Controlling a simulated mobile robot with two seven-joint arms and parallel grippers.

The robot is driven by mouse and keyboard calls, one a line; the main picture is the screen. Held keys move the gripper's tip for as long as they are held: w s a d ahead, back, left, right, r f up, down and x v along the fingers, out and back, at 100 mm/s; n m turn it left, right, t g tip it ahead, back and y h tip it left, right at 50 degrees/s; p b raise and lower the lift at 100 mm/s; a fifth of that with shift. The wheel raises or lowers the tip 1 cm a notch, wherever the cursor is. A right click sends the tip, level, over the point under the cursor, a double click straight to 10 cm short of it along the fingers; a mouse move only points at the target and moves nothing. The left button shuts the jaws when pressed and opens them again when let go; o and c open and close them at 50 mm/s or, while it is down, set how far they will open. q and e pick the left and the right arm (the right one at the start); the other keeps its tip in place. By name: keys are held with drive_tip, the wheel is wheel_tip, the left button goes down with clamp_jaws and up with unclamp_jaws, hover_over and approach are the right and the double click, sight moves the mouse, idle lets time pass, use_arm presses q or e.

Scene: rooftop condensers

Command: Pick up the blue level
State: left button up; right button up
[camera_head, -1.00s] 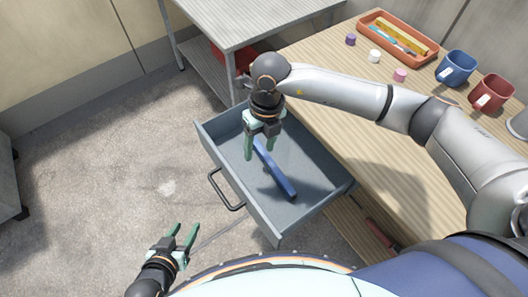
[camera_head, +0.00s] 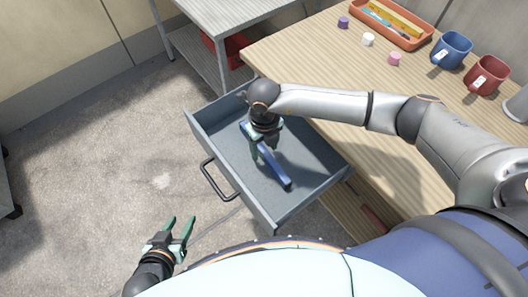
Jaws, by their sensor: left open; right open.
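The blue level (camera_head: 276,171) lies in the open grey drawer (camera_head: 215,143), running from the drawer's upper middle down to the right. My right gripper (camera_head: 264,157) points down into the drawer, its open green fingers at the level's middle part. The fingers appear to be on either side of the level, but I cannot tell whether they touch it. The gripper and wrist hide part of the level's upper end. My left gripper (camera_head: 178,231) is open and empty over the floor, left of the drawer's front.
The wooden workbench (camera_head: 309,59) holds an orange tray (camera_head: 406,37), a blue mug (camera_head: 451,50), a red mug (camera_head: 486,76), and small purple, white and pink pieces. A grey metal table (camera_head: 222,19) stands behind, with a red object beneath. The drawer walls surround the level.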

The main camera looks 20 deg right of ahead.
drive_tip(key=shift+f, duration=0.9)
drive_tip(key=shift+c, duration=0.2)
drive_tip(key=shift+w, duration=0.1)
clamp_jaws()
drive_tip(key=shift+r, duration=0.1)
